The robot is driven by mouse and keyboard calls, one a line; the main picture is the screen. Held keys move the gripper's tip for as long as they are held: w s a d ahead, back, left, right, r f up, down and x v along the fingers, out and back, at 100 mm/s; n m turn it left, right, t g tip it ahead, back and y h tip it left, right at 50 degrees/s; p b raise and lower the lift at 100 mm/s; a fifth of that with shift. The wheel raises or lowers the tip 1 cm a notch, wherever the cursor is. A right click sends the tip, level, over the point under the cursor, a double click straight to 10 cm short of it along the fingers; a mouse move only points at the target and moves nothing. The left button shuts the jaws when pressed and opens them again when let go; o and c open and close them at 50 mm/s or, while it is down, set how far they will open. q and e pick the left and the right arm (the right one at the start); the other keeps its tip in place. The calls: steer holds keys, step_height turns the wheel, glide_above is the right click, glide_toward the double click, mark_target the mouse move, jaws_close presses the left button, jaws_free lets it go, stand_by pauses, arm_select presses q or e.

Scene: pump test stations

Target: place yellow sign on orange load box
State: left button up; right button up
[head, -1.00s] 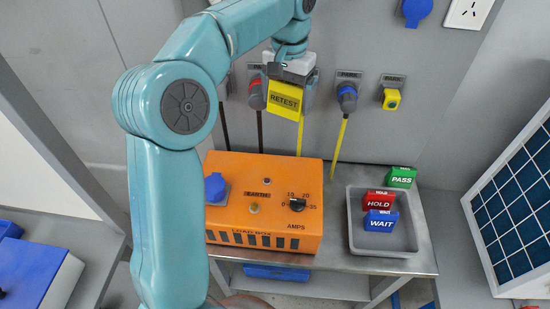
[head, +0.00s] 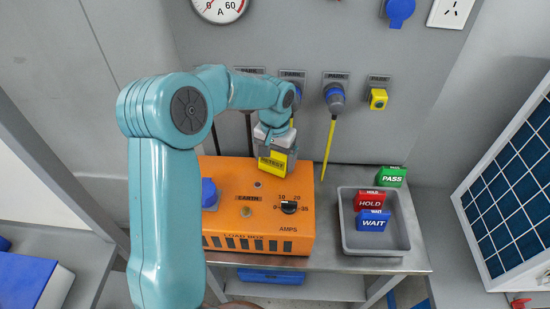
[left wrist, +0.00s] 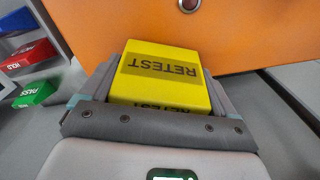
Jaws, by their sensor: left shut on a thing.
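The yellow sign (head: 272,165), marked RETEST, is in my left gripper (head: 276,154), over the back right part of the orange load box (head: 229,222). In the left wrist view the gripper (left wrist: 160,95) is shut on the yellow sign (left wrist: 162,68), one finger on each side. The orange load box (left wrist: 200,25) fills the top of that view, beyond the sign. Whether the sign touches the box top is unclear. The box top carries a blue socket, a small knob and a black dial. My right gripper is not in view.
A grey tray (head: 345,235) on the bench holds the red HOLD sign (head: 369,201) and blue WAIT sign (head: 373,222). The green PASS sign (head: 391,176) stands behind it. Parked plugs with cables, including a blue-grey one (head: 334,96), hang on the wall behind the box.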

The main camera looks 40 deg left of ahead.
arm_select(q)
steer(key=shift+f, duration=0.3)
steer(key=shift+s, duration=0.1)
steer(key=shift+f, duration=0.2)
steer(key=o, duration=0.8)
steer(key=shift+r, duration=0.6)
step_height(320, 180, up, 11)
steer(key=shift+r, duration=0.15)
